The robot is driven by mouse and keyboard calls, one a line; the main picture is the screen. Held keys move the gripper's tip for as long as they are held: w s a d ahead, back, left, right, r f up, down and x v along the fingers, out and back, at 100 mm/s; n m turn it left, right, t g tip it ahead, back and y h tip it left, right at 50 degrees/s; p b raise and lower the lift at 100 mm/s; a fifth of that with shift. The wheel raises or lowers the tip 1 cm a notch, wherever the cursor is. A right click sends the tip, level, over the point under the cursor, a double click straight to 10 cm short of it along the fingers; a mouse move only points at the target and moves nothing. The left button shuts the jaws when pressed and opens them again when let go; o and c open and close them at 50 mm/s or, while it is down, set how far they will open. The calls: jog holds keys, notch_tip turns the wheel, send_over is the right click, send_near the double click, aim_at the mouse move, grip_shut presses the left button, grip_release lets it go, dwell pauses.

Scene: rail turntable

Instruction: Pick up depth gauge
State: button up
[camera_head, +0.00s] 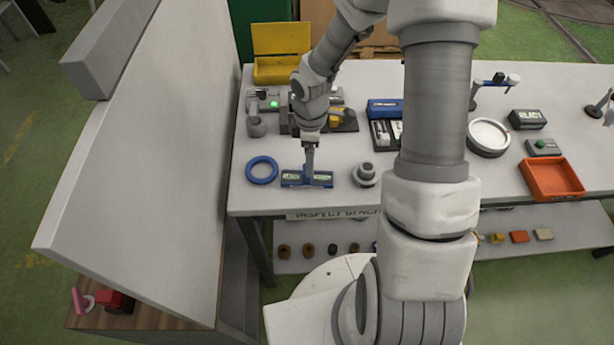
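A low blue bar with pale label panels (320,180) lies near the front edge of the white bench; it looks like the base of the depth gauge. My gripper (309,168) points straight down at its middle. A narrow grey upright part runs from the gripper's wrist to the bar. I cannot tell how much of it is finger and how much is gauge. The gap between the fingers is too small to make out, and contact with the gauge is unclear.
A blue ring (262,170) lies left of the bar and a round grey part (366,174) right of it. Behind stand a dark fixture (343,121) and an open yellow box (281,70). A tall pale panel (150,170) stands left. An orange tray (552,178) lies far right.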

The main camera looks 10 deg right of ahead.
jog(key=f, duration=0.2)
jog(key=a+f, duration=0.1)
jog(key=f, duration=0.1)
jog(key=shift+s+f, duration=0.15)
jog(key=shift+f, duration=0.15)
jog(key=shift+d+f, duration=0.1)
jog(key=shift+f, duration=0.4)
grip_shut()
